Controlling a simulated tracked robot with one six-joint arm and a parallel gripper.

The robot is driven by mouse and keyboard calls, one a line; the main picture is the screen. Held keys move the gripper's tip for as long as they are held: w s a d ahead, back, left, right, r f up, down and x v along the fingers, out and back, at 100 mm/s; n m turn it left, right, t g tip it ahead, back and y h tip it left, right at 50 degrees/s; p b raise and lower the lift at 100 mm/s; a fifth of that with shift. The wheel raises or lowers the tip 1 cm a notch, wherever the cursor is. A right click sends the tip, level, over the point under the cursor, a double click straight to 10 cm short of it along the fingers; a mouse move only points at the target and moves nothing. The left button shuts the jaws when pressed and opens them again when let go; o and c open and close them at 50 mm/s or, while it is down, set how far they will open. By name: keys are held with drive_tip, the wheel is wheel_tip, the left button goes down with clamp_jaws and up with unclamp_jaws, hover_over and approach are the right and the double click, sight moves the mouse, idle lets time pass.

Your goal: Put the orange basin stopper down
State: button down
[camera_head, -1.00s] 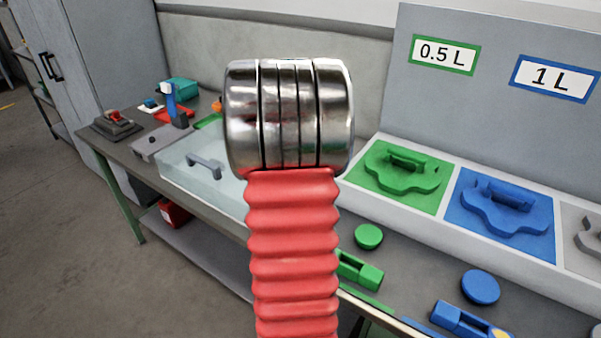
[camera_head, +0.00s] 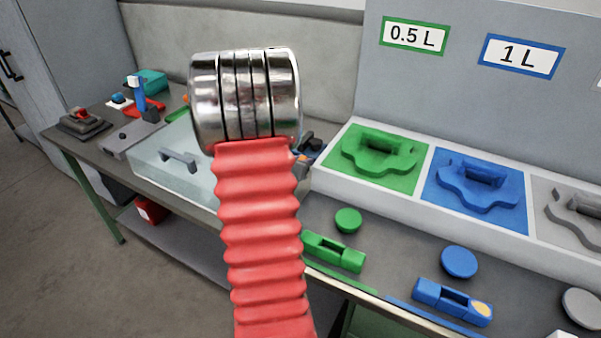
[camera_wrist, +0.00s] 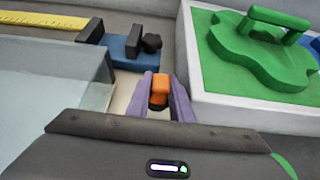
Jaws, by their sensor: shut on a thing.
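The orange basin stopper (camera_wrist: 160,88) shows in the wrist view between the two purple fingers of my gripper (camera_wrist: 159,90). It has an orange block-like top and a dark lower part. My gripper is shut on it, between the clear basin on the left and the white tray of coloured holders on the right. I cannot tell whether the stopper touches the surface below. In the head view my red and metal arm hides most of that spot, with only a small orange bit at the arm's right edge.
The clear basin (camera_head: 150,165) with a grey handle stands left. A blue and black clamp-like thing (camera_wrist: 130,48) sits just beyond my gripper. The green holder (camera_wrist: 250,55) is close on the right. Green (camera_head: 348,220) and blue (camera_head: 459,262) round pieces lie on the bench front.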

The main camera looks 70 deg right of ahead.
drive_tip(key=shift+f, duration=0.45)
drive_tip(key=shift+f, duration=1.9)
drive_tip(key=c, duration=1.8)
unclamp_jaws()
drive_tip(key=shift+f, duration=0.1)
drive_tip(key=shift+c, duration=0.2)
drive_tip(key=shift+w+a+r, duration=0.1)
drive_tip(key=shift+a+r, duration=0.25)
drive_tip(key=shift+a, duration=0.05)
drive_tip(key=v, duration=1.1)
drive_tip(key=shift+a, duration=0.1)
